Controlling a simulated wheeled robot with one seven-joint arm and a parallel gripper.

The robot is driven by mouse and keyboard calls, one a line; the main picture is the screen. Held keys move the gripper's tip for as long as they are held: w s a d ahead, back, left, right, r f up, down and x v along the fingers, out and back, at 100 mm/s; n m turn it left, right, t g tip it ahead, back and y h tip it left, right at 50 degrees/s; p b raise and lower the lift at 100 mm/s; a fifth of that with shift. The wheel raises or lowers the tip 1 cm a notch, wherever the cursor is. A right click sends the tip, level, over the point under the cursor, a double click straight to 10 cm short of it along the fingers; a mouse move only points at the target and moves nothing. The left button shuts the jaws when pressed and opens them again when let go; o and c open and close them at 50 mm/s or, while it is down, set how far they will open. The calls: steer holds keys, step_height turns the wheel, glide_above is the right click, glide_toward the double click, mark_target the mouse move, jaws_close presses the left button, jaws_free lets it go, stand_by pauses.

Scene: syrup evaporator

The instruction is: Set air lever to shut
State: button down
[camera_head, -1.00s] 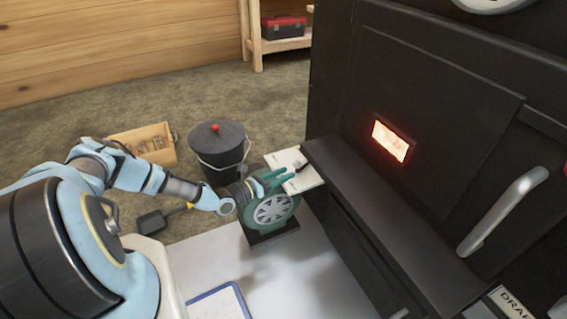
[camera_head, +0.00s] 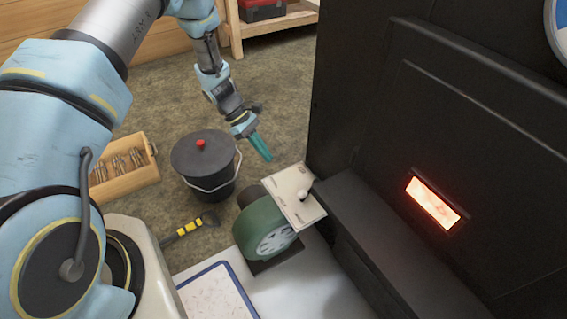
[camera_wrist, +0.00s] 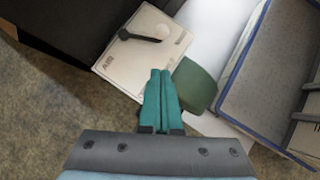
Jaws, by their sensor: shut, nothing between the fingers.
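The air lever (camera_wrist: 140,37) is a dark handle with a rounded end, lying across a pale plate (camera_wrist: 165,55) marked "AIR" in the wrist view.
The black evaporator (camera_head: 440,130) with a glowing window fills the right. A dark lidded bucket (camera_head: 205,165), a wooden box of metal parts (camera_head: 125,175) and a yellow-black handled tool (camera_head: 190,228) stand on the floor to the left. A blue-edged tray (camera_head: 215,290) lies in front.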

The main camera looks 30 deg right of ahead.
steer(key=x, duration=1)
steer(key=shift+s+d, duration=0.3)
steer(key=shift+s, duration=0.3)
steer(key=shift+s+d+f, duration=0.25)
steer(key=shift+s+d, duration=0.1)
steer(key=shift+s, duration=0.4)
